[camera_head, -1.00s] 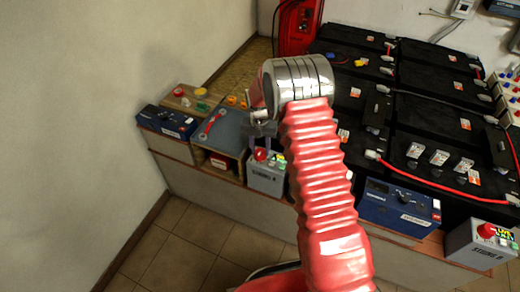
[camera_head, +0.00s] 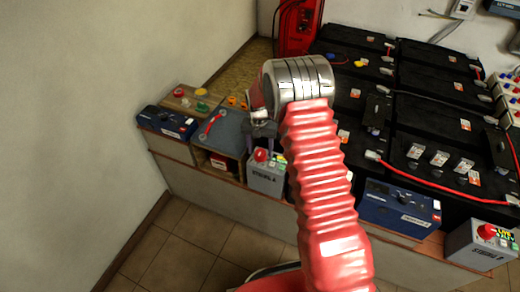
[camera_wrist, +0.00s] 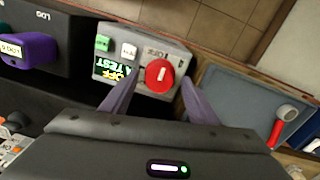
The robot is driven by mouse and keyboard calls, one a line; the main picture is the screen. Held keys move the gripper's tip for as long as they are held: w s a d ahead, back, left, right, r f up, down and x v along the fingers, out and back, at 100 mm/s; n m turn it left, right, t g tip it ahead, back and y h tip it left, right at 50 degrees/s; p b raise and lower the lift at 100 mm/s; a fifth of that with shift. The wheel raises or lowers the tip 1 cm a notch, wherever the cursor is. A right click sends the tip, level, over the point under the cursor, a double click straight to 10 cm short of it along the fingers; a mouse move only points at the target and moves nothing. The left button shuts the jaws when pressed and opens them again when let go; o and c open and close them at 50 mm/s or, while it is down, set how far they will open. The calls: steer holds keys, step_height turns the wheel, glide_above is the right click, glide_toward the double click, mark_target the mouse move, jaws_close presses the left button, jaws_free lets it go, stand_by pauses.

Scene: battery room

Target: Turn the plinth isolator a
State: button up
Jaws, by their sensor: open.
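The plinth isolator A is a grey box (camera_head: 266,181) with a red round knob (camera_head: 261,155), left of my arm in the head view, on the plinth's front edge. In the wrist view the grey box (camera_wrist: 112,63) shows its red knob (camera_wrist: 159,75) with a pale bar, a green lit label reading OFF and TEST, and small green and white parts. My gripper (camera_wrist: 155,98) is open. Its two purple-grey fingers stand either side of the knob in the wrist view, with the knob between and just beyond the tips. Contact cannot be told. The gripper also shows in the head view (camera_head: 262,140).
A second grey isolator box (camera_head: 478,243) with a red knob stands at the right. A blue unit (camera_head: 400,208) sits between them. Black batteries (camera_head: 430,120) with red cables fill the back.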

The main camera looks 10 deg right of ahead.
mark_target(260, 156)
step_height(260, 156, up, 14)
steer(key=shift+a+f, duration=0.15)
steer(key=shift+a, duration=0.05)
stand_by(0.6)
steer(key=shift+w+n, duration=0.15)
steer(key=shift+n, duration=0.15)
steer(key=s+r+n+t, duration=0.1)
steer(key=s+r+t, duration=0.1)
steer(key=s+r, duration=0.5)
steer(key=s+r+n+t, duration=0.2)
steer(key=s+r, duration=0.6)
steer(key=s, duration=0.9)
steer(key=s+r+n+t, duration=0.1)
steer(key=s+r, duration=0.6)
steer(key=s, duration=0.5)
steer(key=shift+s+d+r+n+t, duration=0.2)
steer(key=shift+s+n+t, duration=0.1)
steer(key=shift+s+t, duration=0.1)
